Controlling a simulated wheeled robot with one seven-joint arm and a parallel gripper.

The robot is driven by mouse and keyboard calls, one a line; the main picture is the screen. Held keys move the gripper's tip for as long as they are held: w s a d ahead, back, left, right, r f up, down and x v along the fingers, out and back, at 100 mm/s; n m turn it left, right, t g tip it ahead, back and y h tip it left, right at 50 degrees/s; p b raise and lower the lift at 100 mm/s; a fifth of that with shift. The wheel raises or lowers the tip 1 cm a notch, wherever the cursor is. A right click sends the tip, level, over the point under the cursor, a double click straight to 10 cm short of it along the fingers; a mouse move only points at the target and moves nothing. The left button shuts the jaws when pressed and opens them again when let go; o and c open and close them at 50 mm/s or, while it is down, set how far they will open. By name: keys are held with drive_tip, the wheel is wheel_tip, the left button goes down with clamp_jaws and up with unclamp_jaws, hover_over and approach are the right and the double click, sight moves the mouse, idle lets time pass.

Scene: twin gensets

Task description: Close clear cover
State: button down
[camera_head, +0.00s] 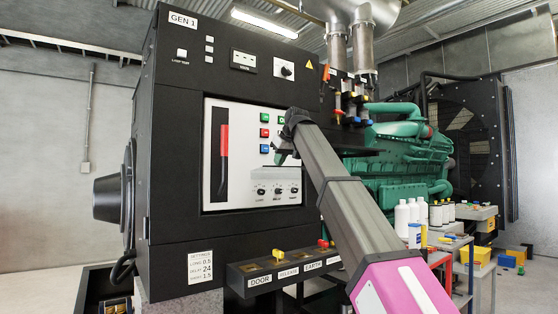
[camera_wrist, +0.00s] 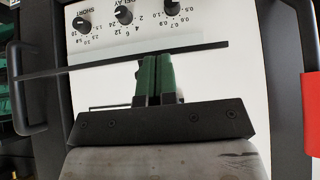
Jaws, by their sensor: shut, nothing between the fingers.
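The clear cover (camera_wrist: 130,45) seems to be the faint see-through pane at the dials in the wrist view, with a thin dark bar crossing in front of the panel beside it. In the head view a greyish patch above the three dials may be the same cover; its exact angle is hard to tell. My gripper (camera_wrist: 158,62) is shut and empty, its green fingertips at the dark bar. Whether they touch it is unclear. In the head view my gripper (camera_head: 281,157) is in front of the white panel (camera_head: 240,150), above the dials, partly hidden by my arm.
A red-handled lever (camera_head: 223,145) is on the panel's left; coloured buttons (camera_head: 265,132) are near my wrist. A ledge with labelled toggles (camera_head: 285,268) juts out below. Dark handles flank the panel in the wrist view. Bottles (camera_head: 412,213) stand on a cart to the right.

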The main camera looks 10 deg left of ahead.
drive_tip(key=shift+s+d+f+y, duration=0.2)
drive_tip(key=shift+f+y, duration=0.1)
drive_tip(key=shift+f, duration=0.1)
wheel_tip(320, 180, down, 11)
drive_tip(key=d+t+y, duration=0.1)
drive_tip(key=t+y, duration=0.6)
drive_tip(key=w+a+f, duration=0.3)
drive_tip(key=a+f, duration=0.2)
drive_tip(key=f, duration=0.2)
drive_tip(key=shift+w+f+y, duration=0.15)
drive_tip(key=shift+w+y, duration=0.05)
drive_tip(key=shift+y, duration=0.1)
idle(0.3)
idle(0.5)
